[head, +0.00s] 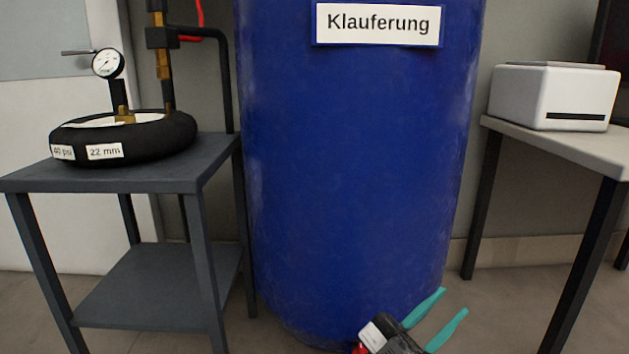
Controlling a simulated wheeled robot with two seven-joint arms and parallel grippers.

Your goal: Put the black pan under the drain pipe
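I see no black pan in the head view. A black pipe (225,80) runs from the brass and black fitting (160,38) and bends down behind the grey table; I cannot tell whether it is the drain pipe.
The large blue tank (350,170) labelled "Klauferung" fills the middle. A grey two-level table (215,150) at left bears a black ring (160,140) with a gauge (108,63). A white box (555,95) sits on the right table (560,147). Floor shows between tank and right table.

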